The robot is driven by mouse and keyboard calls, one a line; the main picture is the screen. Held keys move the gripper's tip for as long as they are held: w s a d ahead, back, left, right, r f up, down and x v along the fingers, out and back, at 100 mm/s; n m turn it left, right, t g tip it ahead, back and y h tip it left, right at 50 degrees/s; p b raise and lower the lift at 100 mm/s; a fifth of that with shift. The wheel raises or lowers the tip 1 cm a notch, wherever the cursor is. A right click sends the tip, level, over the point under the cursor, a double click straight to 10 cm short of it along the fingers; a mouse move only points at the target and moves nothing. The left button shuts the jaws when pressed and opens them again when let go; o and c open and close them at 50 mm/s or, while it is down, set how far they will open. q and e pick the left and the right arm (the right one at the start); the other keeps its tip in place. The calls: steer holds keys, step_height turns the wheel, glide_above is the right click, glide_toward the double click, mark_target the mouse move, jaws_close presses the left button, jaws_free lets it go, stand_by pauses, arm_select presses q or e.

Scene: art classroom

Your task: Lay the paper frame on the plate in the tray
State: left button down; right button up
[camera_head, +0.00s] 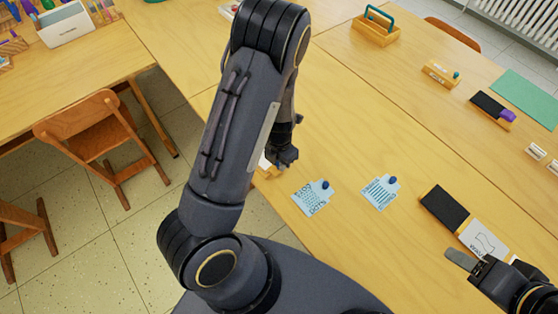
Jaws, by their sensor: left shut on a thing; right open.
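My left gripper (286,158) is low over the near edge of the table, partly behind my own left arm. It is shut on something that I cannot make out. A small white and wooden thing (266,167) shows beside it, mostly hidden. Two light blue printed pieces with dark blue knobs, one on the left (310,198) and one on the right (379,192), lie on the table. A wooden tray at the right holds a black pad (445,207) and a white plate with a boot outline (484,240). My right gripper (462,260) is open near this plate. I cannot tell which piece is the paper frame.
A wooden caddy with a teal handle (376,26), a small wooden holder (441,73), a black pad with a purple thing (507,115) and a green mat (526,98) are farther back. A chair (103,140) stands left. Bare table lies between the blue pieces and the caddy.

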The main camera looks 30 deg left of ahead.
stand_by(0.6)
arm_select(q)
steer(key=c, duration=1.2)
jaws_free()
steer(key=shift+c, duration=0.2)
steer(key=shift+o, duration=1.2)
steer(key=shift+r+p, duration=2.9)
steer(key=shift+r, duration=0.1)
